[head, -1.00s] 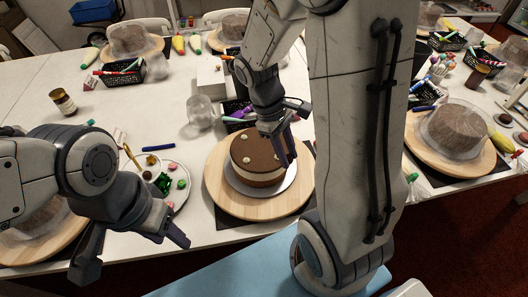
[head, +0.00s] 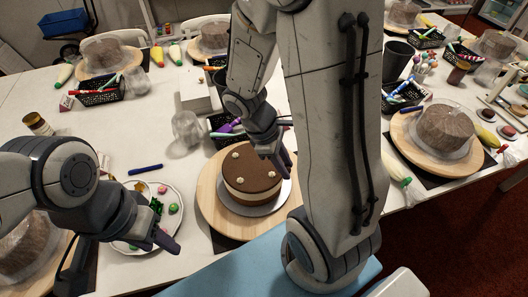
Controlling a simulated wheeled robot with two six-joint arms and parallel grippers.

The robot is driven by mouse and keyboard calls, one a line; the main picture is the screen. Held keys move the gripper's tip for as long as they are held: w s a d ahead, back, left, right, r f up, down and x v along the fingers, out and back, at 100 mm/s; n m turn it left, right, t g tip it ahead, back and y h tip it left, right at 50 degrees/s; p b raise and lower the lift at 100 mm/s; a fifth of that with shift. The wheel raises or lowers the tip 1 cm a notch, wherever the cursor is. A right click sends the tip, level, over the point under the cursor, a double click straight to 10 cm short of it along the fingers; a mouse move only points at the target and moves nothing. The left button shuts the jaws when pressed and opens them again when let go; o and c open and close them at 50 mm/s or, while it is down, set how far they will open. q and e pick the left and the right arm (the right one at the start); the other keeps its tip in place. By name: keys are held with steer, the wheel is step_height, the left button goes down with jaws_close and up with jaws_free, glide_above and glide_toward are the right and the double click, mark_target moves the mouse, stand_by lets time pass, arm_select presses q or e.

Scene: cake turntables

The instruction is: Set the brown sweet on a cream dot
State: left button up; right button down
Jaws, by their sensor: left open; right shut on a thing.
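The brown-topped cake (head: 252,176) with a pale middle layer sits on a silver board on a round wooden turntable (head: 212,213). Several small cream dots (head: 238,181) are on its top near the edge. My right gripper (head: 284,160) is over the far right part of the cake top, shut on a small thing. That thing, taken as the brown sweet, is hidden by the fingers. My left gripper (head: 166,243) is open and empty at the near edge of the white plate (head: 174,228). The plate carries pink, green and yellowish sweets, partly hidden by my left arm.
A clear cup (head: 186,128) and a black basket of pens (head: 222,128) stand behind the turntable. A blue pen (head: 146,169) lies above the plate. A wrapped cake (head: 447,127) on another turntable is at the right. White table is clear at the left middle.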

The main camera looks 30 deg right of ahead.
glide_above(275, 176)
steer(key=w+a, duration=0.1)
step_height(275, 176, down, 4)
steer(key=shift+r+p, duration=0.1)
steer(key=shift+p, duration=0.2)
steer(key=shift+f, duration=1.95)
steer(key=shift+f, duration=0.2)
steer(key=c, duration=0.6)
jaws_free()
steer(key=shift+a, duration=0.1)
